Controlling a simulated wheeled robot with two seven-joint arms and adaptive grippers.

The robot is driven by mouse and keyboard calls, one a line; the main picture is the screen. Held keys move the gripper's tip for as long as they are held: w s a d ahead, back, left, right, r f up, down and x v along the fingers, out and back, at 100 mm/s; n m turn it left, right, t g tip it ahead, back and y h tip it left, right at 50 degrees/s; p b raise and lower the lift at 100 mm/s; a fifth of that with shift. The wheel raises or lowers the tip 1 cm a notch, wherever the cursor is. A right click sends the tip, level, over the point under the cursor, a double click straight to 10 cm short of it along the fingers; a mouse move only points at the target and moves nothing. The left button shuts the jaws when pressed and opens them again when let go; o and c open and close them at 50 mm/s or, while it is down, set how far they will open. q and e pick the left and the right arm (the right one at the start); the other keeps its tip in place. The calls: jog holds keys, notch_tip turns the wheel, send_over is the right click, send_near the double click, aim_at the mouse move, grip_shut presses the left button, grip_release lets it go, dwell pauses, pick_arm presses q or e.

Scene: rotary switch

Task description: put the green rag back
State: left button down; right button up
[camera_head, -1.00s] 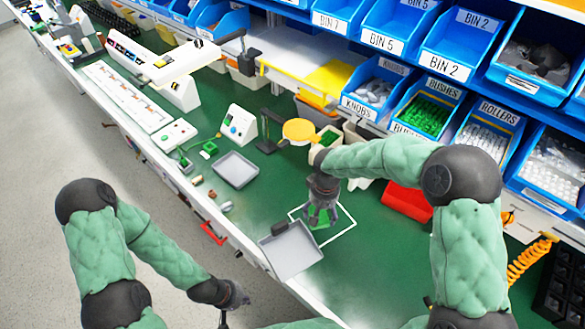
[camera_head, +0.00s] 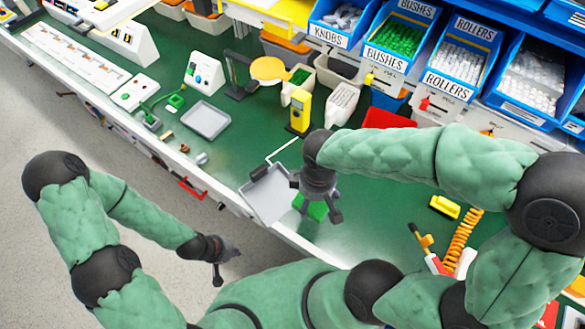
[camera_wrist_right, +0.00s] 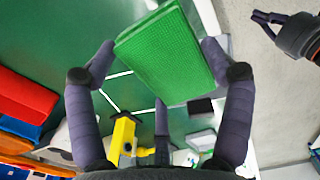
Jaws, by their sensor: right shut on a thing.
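The green rag (camera_head: 313,208) is a folded, textured block. My right gripper (camera_head: 318,200) is shut on it. In the right wrist view, the green rag (camera_wrist_right: 172,52) sits between the fingers of my right gripper (camera_wrist_right: 160,60), tilted, with the green bench top beyond it. A white outline (camera_head: 284,150) on the bench is partly hidden behind the right gripper and the grey tray; part of it also shows in the right wrist view (camera_wrist_right: 115,92). My left gripper (camera_head: 226,254) is low at the bench's front side, away from the rag; its fingers are too small to judge.
A grey tray (camera_head: 266,194) lies close left of the right gripper at the front edge. A yellow device (camera_head: 299,110) stands behind it. Blue bins (camera_head: 397,45) line the back.

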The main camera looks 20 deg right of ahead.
jog(key=w+d+f+b, duration=0.1)
jog(key=w+d+f, duration=0.1)
jog(key=w+f, duration=0.1)
jog(key=w+d+f+b, duration=0.2)
jog(key=w+f, duration=0.1)
jog(key=w, duration=0.1)
jog(key=w+d+f+b, duration=0.2)
jog(key=w+f, duration=0.1)
jog(key=w, duration=0.1)
jog(key=shift+w+d, duration=0.15)
jog(key=shift+d, duration=0.1)
jog(key=shift+w+d+f, duration=0.1)
jog(key=shift+f, duration=0.2)
jog(key=shift+w+d+f+b, duration=0.15)
jog(key=shift+f+b, duration=0.55)
jog(key=shift+f, duration=1)
jog(key=shift+f, duration=0.15)
jog(key=o, duration=1)
